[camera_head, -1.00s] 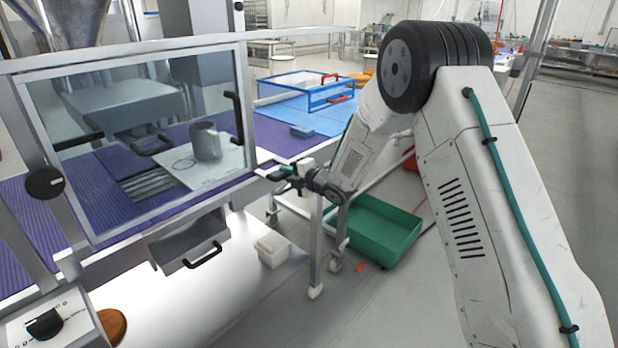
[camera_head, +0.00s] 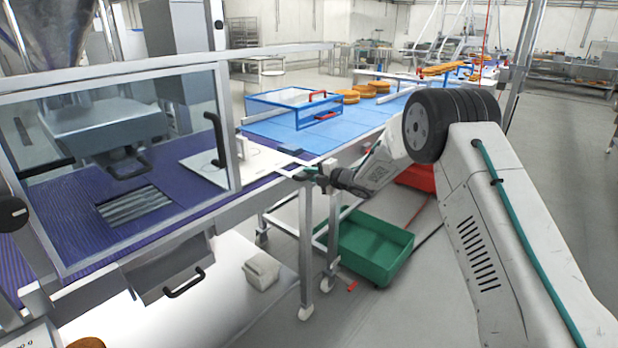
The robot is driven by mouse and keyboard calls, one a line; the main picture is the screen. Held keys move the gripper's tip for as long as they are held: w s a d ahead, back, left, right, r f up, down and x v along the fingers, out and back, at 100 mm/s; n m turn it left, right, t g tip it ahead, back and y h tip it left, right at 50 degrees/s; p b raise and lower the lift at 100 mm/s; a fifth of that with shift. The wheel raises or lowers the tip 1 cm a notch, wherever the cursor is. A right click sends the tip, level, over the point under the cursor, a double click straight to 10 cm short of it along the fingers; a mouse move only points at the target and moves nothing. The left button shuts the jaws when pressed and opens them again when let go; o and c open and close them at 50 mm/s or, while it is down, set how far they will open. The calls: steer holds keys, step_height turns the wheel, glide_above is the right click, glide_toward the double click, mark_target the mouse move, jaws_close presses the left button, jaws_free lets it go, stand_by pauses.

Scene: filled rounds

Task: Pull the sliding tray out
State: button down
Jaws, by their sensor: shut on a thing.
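The sliding tray (camera_head: 262,160) is a flat white plate on the purple belt. It passes behind the upright post of the clear guard, with part seen through the pane and part out on the right. My gripper (camera_head: 300,174) is at the tray's right end, near the front edge of the line. It is shut on the tray; the exact grip is small and partly hidden by the fingers. A small white upright piece stands by the post, over the tray.
The clear guard (camera_head: 120,150) with a black handle stands left. A blue-framed box (camera_head: 290,108) sits on the blue belt behind, with orange rounds (camera_head: 365,88) beyond. A green crate (camera_head: 365,250) is on the floor below my arm. A drawer with black handle (camera_head: 185,283) hangs under the machine.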

steer(key=shift+w+d, duration=0.1)
steer(key=shift+d, duration=0.05)
steer(key=c, duration=1.5)
jaws_free()
steer(key=shift+w+d, duration=0.1)
steer(key=shift+o, duration=0.2)
steer(key=v, duration=0.8)
